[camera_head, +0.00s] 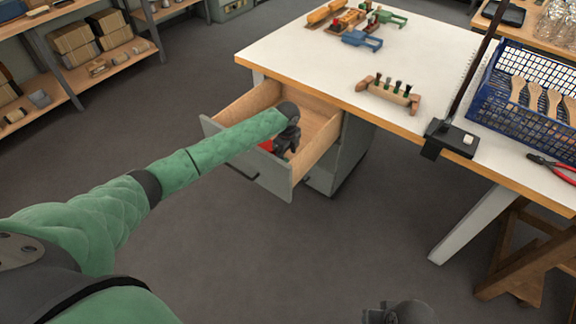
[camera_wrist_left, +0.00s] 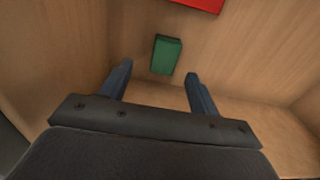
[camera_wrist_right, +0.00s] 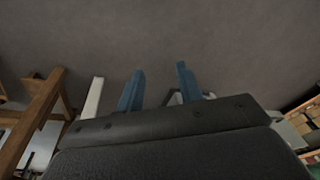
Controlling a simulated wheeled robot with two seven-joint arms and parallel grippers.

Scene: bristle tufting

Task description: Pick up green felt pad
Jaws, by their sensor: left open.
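The green felt pad (camera_wrist_left: 166,55) is a small green block inside the open wooden drawer, seen in the left wrist view. It lies just beyond and between the fingertips of my left gripper (camera_wrist_left: 158,75), which is open and empty. In the head view my left gripper (camera_head: 287,140) reaches down into the drawer (camera_head: 318,125), and the pad is hidden there. My right gripper (camera_wrist_right: 160,68) has its fingers apart with nothing between them, pointing over bare floor. Its arm shows at the bottom of the head view (camera_head: 400,312).
A red object (camera_wrist_left: 200,4) lies in the drawer beyond the pad, and drawer walls stand close around. The white workbench (camera_head: 300,50) carries coloured tools, a wooden holder (camera_head: 390,92) with dark tufts, a blue crate (camera_head: 500,110) and red pliers (camera_head: 552,166). The floor in front is clear.

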